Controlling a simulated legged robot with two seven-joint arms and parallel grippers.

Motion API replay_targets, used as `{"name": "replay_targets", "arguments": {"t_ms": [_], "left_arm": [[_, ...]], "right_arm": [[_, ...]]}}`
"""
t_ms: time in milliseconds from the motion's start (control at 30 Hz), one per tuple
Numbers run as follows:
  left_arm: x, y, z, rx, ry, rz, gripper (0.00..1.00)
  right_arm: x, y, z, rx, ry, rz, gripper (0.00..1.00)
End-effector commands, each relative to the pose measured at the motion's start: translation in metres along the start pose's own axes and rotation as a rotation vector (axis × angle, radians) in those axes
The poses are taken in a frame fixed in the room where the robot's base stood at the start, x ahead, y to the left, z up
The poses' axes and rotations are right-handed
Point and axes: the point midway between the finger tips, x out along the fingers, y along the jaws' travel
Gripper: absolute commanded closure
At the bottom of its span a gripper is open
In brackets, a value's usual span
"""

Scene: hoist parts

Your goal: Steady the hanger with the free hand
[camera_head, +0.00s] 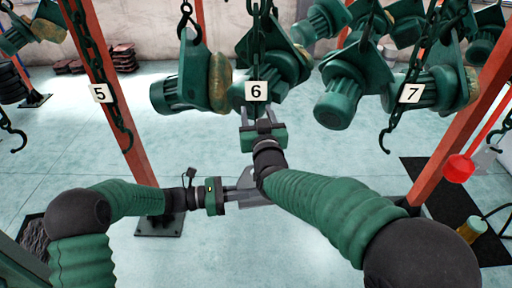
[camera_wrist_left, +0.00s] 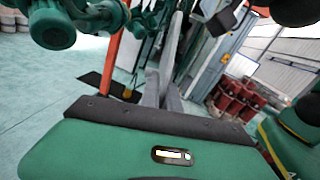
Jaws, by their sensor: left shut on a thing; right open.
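The hanger marked 6 (camera_head: 256,91) hangs on a dark chain at top centre in the head view, with green motor-like parts (camera_head: 287,62) around it. My right gripper (camera_head: 259,112) is open just below the number plate, its fingers pointing up and apart. I cannot tell if they touch the hanger. My left gripper (camera_head: 240,190) is lower and left, pointing right, shut on a grey piece (camera_head: 256,197) that my right arm partly hides. In the left wrist view, its grey fingers (camera_wrist_left: 162,92) stand close together by a tall grey bar; what it grips is unclear.
Hangers marked 5 (camera_head: 100,93) and 7 (camera_head: 410,93) hang on either side, with loose hooks below. Orange posts (camera_head: 121,110) stand left and right. A red ball-shaped piece (camera_head: 459,168) is at right.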

Motion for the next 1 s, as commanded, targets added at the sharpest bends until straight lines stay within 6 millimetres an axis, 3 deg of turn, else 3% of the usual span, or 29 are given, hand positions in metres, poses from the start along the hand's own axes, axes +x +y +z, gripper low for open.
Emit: {"name": "replay_targets", "arguments": {"t_ms": [733, 1000], "left_arm": [[0.0, -0.001, 0.002, 0.002, -0.004, -0.001, 1.0], [0.0, 0.0, 0.002, 0.002, -0.004, -0.001, 1.0]], "right_arm": [[0.015, 0.002, 0.001, 0.0, -0.001, 0.0, 0.49], [0.015, 0.002, 0.001, 0.0, -0.001, 0.0, 0.82]]}}
